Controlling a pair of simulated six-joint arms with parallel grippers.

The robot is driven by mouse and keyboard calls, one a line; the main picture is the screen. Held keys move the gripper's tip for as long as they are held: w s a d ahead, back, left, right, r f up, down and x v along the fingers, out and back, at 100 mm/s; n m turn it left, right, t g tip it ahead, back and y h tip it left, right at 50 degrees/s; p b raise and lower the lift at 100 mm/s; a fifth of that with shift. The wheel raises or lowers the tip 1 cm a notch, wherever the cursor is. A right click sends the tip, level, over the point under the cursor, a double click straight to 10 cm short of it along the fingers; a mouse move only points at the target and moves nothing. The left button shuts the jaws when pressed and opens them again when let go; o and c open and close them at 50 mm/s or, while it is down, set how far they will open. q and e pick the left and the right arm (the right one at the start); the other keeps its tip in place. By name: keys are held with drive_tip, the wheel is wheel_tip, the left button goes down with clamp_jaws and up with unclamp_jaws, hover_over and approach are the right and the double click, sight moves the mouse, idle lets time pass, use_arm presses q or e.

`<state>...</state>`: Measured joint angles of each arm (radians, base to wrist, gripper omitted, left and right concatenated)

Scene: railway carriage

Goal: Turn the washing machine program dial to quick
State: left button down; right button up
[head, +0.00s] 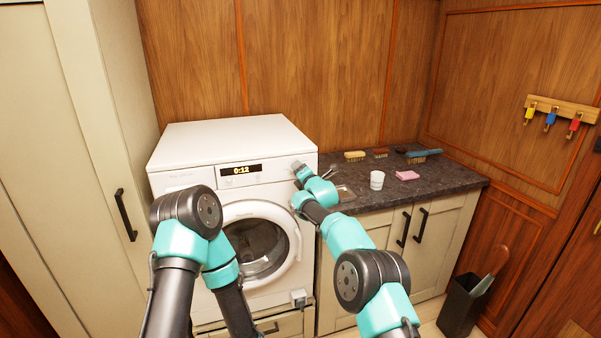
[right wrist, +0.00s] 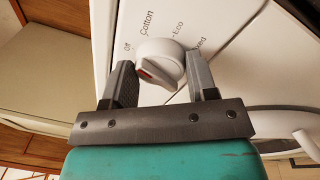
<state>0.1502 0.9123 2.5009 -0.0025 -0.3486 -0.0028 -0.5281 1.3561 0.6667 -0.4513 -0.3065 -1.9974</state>
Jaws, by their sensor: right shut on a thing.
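The white washing machine (head: 225,200) stands against the wood wall, its display (head: 240,169) reading 0:12. Its round white program dial (right wrist: 160,58) fills the middle of the right wrist view. An orange-red mark shows at the dial's lower left. The labels Off, Cotton, Eco and a partly covered one ending in "xed" show around it; no quick label is visible. My right gripper (right wrist: 160,80) is shut on the dial, one finger on each side. In the head view the right gripper (head: 297,167) hides the dial. My left arm is folded before the machine; its gripper is out of view.
A dark countertop (head: 440,179) to the right holds a white cup (head: 377,180), a pink sponge (head: 407,175) and several brushes. A tall cream cabinet (head: 95,120) stands close on the left. The round door (head: 292,225) below the panel is closed.

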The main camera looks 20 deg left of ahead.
drive_tip(key=shift+s+a+r+n+t+h, duration=0.15)
drive_tip(key=shift+n+h, duration=0.5)
drive_tip(key=shift+n, duration=4.6)
drive_tip(key=shift+a+f+n+t+h, duration=0.1)
drive_tip(key=shift+n+h, duration=0.5)
drive_tip(key=shift+n, duration=4.6)
drive_tip(key=shift+s+a+r+n+t+h, duration=0.15)
drive_tip(key=shift+n+h, duration=0.5)
drive_tip(key=shift+n, duration=4.6)
drive_tip(key=shift+f+m, duration=0.15)
drive_tip(key=shift+m, duration=0.65)
drive_tip(key=o, duration=0.9)
drive_tip(key=shift+d, duration=0.1)
